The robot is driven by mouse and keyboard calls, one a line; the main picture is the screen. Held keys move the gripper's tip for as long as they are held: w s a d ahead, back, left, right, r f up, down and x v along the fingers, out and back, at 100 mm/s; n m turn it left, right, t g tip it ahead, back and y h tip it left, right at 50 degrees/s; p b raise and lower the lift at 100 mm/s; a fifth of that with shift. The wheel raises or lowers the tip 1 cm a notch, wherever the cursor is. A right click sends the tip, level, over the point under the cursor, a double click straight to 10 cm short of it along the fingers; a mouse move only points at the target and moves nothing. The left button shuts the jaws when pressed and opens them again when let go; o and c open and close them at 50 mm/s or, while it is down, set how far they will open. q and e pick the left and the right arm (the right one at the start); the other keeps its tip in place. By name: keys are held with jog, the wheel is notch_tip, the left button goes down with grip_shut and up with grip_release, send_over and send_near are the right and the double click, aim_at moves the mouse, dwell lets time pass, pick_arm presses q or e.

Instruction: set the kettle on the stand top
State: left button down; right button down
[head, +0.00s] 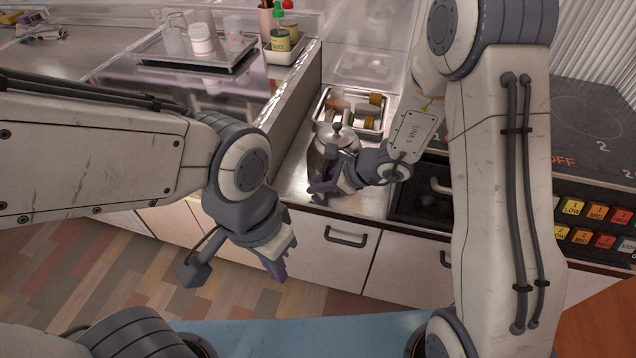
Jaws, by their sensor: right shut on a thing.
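A silver kettle (341,137) with a round knobbed lid is at the middle of the head view, over a narrow steel top (292,176). I take this steel top to be the stand top, but cannot be sure. My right gripper (322,184) is at the near side of the kettle, shut on it. The gripper hides the kettle's lower part, so I cannot tell whether its base touches the steel. My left gripper (279,268) hangs low in front of the cabinet doors, away from the kettle. Its fingers are seen edge-on and their opening is unclear.
A tray of small jars (366,121) stands just behind the kettle. A raised steel edge (300,92) runs along the left. A tray with cups (158,58) and a bottle caddy (283,52) are at the back left. A stove (578,150) is at the right.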

jog(key=c, duration=0.7)
grip_release()
jog(key=shift+c, duration=0.2)
jog(key=shift+r+p, duration=0.15)
jog(key=shift+p, duration=0.15)
jog(key=p+v, duration=0.3)
jog(key=v, duration=0.8)
jog(key=s+a+r+n+g, duration=0.3)
jog(key=s+a+n, duration=0.2)
jog(key=s+n, duration=0.2)
jog(key=s+a+r+n+g, duration=0.2)
jog(key=s+a+r+n, duration=0.15)
jog(key=s+n, duration=0.3)
jog(key=s+d+r+n+h, duration=0.2)
jog(key=s+d+n+h, duration=0.2)
jog(key=s+n, duration=0.5)
jog(key=n+h, duration=0.2)
jog(key=n, duration=0.4)
jog(key=shift+s+h, duration=0.2)
jog(key=shift+h, duration=0.2)
